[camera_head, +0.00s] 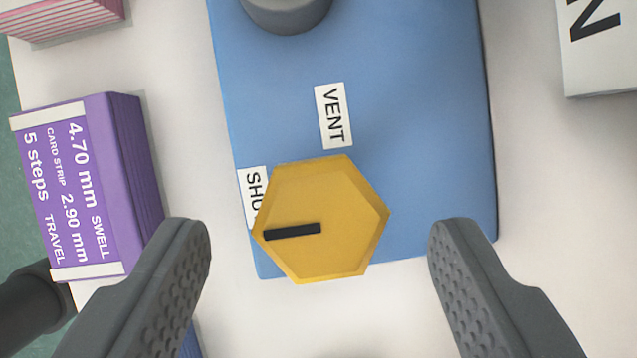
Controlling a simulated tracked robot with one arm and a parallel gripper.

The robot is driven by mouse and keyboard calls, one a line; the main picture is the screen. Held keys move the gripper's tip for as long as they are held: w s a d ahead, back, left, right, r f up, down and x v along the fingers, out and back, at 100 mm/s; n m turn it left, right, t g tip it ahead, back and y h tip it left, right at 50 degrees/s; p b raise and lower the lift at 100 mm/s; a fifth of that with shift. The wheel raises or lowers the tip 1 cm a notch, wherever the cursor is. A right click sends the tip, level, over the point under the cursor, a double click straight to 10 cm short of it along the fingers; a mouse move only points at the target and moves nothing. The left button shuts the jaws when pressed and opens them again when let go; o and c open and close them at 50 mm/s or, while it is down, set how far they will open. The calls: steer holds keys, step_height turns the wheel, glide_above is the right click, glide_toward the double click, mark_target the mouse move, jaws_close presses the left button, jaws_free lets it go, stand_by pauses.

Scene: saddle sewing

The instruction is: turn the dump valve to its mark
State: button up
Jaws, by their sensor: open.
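The dump valve is a yellow hexagonal knob (335,245) on a blue panel (420,130). A black pointer bar (292,231) on its face lies nearly level, its outer end toward the left, near a partly hidden label reading "SHU" (252,190). A white "VENT" label (333,115) sits above the knob. My gripper (320,245) is open, with one finger to the left of the knob and one to the right. Both fingers are apart from it, with gaps on each side.
A purple card stack (85,185) with printed text stands at the left, close to my left finger. A pink stack (65,18) is at the top left. A grey cylinder (287,12) stands at the panel's top. A pale block marked "N" (600,65) is at the top right.

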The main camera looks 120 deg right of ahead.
steer(key=shift+w+a+f, duration=0.1)
steer(key=shift+a+f, duration=0.1)
steer(key=shift+f, duration=0.35)
steer(key=c, duration=1)
steer(key=shift+d, duration=0.2)
steer(key=shift+a, duration=0.1)
